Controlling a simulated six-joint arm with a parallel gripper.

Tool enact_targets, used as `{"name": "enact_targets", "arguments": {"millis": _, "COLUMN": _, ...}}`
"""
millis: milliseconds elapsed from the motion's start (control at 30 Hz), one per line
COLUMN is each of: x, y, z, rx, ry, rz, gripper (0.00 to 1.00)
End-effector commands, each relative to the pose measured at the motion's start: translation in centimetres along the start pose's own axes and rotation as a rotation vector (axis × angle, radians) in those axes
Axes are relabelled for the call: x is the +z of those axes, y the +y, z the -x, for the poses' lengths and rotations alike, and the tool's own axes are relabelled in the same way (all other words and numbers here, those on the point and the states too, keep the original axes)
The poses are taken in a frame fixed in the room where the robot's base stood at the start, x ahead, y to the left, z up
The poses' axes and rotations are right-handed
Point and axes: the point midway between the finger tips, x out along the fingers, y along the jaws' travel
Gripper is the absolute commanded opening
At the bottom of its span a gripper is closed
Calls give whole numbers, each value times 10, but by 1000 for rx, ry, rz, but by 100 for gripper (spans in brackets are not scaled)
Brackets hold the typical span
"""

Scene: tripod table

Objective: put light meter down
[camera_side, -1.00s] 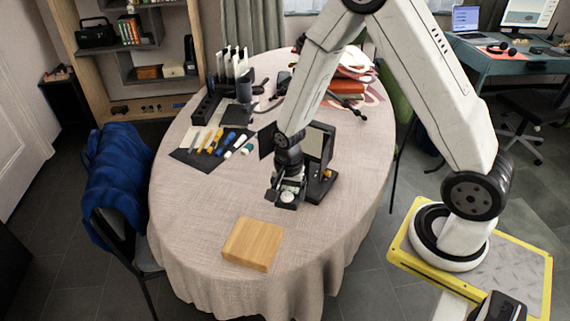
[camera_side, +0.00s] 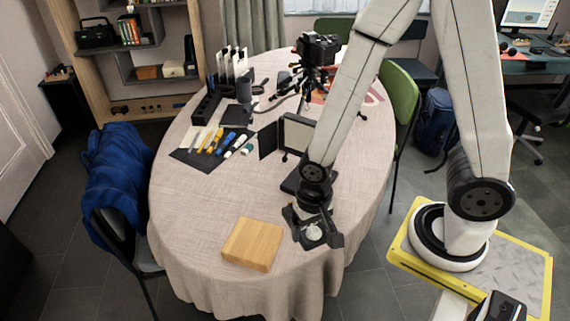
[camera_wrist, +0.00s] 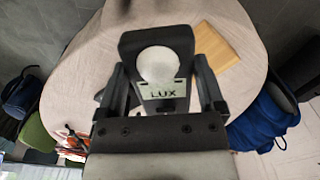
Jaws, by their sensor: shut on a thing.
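The light meter (camera_wrist: 162,75) is a dark device with a white round dome and the word LUX on its face. It fills the middle of the wrist view. My gripper (camera_wrist: 165,95) is shut on it, with one finger on each side. In the side view my gripper (camera_side: 313,228) holds the light meter (camera_side: 313,233) near the right front part of the table, right of the wooden block. I cannot tell how high it is above the cloth.
A wooden block (camera_side: 252,244) lies on the tablecloth (camera_side: 200,200) at the front; it also shows in the wrist view (camera_wrist: 217,47). A light panel with flaps (camera_side: 298,134) stands behind my gripper. A camera on a tripod (camera_side: 318,50) stands at the back. Pens (camera_side: 214,142) lie on a dark mat at left.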

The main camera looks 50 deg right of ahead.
Motion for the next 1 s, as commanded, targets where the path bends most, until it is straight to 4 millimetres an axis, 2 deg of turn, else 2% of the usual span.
{"name": "enact_targets", "arguments": {"millis": 167, "x": -1, "y": -1, "z": 0, "rx": 0, "ry": 0, "rz": 2, "gripper": 20}}
{"name": "enact_targets", "arguments": {"millis": 367, "x": -11, "y": -9, "z": -6, "rx": 1, "ry": -1, "rz": 1, "gripper": 20}}
{"name": "enact_targets", "arguments": {"millis": 1000, "x": -77, "y": -60, "z": -50, "rx": 2, "ry": -2, "rz": -1, "gripper": 20}}
